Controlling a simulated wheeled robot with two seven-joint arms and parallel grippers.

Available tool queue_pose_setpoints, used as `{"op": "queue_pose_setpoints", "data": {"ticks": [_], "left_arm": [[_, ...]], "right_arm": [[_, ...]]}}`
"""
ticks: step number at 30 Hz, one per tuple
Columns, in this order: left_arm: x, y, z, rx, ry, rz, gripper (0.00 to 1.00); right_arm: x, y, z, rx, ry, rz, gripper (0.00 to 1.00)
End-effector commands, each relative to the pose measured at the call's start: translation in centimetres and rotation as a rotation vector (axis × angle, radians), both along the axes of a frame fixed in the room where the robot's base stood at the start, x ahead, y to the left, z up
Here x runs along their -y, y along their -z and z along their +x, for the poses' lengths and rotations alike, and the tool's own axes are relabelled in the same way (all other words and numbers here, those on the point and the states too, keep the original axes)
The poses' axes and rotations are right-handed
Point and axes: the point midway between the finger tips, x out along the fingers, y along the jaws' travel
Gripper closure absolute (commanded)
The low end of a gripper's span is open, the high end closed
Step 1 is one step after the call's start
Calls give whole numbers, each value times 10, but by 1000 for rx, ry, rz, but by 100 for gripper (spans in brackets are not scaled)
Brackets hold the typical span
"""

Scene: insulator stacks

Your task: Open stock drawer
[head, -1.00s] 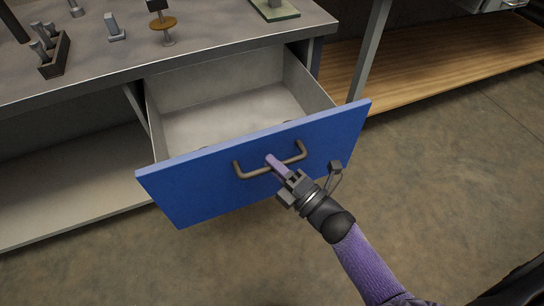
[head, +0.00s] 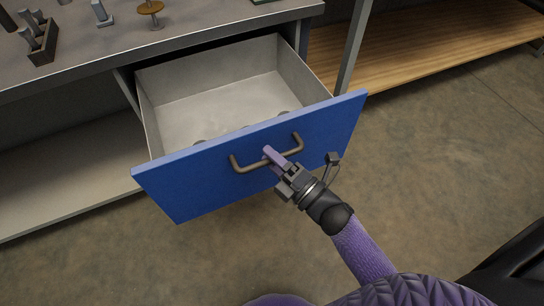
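The stock drawer (head: 190,185) has a blue front and a pale grey inside, and it stands pulled out from under the grey workbench. Its brown bar handle (head: 243,168) is on the blue front. My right gripper (head: 272,156) is at the handle, its purple fingers around the right part of the bar, and looks shut on it. Inside the drawer, the tops of several round dark things (head: 283,113) show just behind the front; the front hides most of them. My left gripper is not in view.
On the workbench (head: 195,22) stand a dark holder with grey pegs (head: 42,45), a grey peg (head: 101,14) and a brown disc on a stem (head: 150,8). A wooden shelf (head: 430,45) is at the upper right. The floor right of the drawer is clear.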

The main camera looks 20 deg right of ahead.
Motion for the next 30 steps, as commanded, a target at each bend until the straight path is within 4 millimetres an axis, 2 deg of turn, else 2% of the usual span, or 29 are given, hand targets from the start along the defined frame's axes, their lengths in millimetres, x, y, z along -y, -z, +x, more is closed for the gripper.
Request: {"op": "queue_pose_setpoints", "data": {"ticks": [9,11,18,21,24,30], "left_arm": [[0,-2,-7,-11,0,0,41],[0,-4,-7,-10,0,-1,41],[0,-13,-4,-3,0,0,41],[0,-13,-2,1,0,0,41],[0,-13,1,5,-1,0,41],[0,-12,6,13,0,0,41]], "right_arm": [[1,0,-3,1,-1,0,45],[4,1,-10,-2,0,-1,45],[29,12,-64,-4,0,-1,45],[37,15,-79,-1,0,0,45],[40,17,-87,-1,0,0,45],[41,18,-89,1,0,0,45]]}}
